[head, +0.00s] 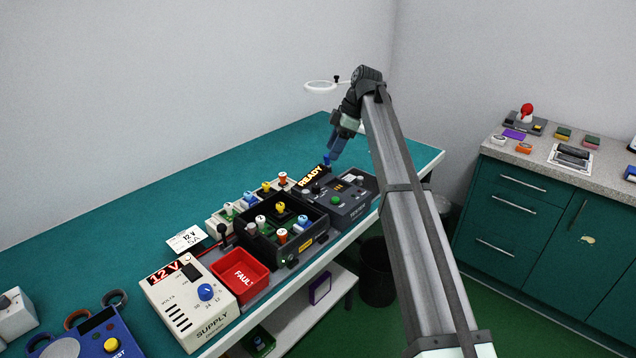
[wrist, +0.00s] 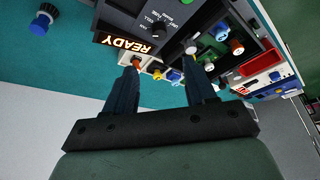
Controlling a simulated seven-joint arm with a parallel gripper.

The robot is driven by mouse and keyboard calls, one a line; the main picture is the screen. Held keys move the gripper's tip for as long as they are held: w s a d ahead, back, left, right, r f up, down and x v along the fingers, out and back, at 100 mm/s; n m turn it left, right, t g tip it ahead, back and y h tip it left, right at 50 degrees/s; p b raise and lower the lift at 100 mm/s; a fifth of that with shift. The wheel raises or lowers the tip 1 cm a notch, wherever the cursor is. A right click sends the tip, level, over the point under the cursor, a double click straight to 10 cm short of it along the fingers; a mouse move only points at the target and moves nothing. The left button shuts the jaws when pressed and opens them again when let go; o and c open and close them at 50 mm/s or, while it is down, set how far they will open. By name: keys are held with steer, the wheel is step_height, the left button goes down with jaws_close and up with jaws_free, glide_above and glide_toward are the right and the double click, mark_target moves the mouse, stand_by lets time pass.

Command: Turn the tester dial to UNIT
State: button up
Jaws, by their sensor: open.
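The tester (head: 352,208) is a dark grey box with a green button and small red lights, at the right end of the row on the teal bench. Its panel (wrist: 178,8) shows upside down at the top of the wrist view, with small white lettering around a black dial (wrist: 158,31). The lettering is too small to read surely, so I cannot tell the dial's setting. A READY sign (head: 312,177) stands along the tester's back edge. My gripper (head: 335,153) is open and empty above the bench behind the tester. Its fingers (wrist: 162,60) point toward the sign and panel, apart from the dial.
A black compartment tray (head: 268,243) with coloured-capped pieces stands left of the tester. A blue-capped piece (wrist: 42,19) stands near the sign. The back of the bench (head: 190,190) is clear.

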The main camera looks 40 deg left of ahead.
mark_target(316, 185)
steer(key=x, duration=1.3)
steer(key=shift+f, duration=0.15)
steer(key=shift+c, duration=0.5)
steer(key=c, duration=0.9)
steer(key=shift+d, duration=0.1)
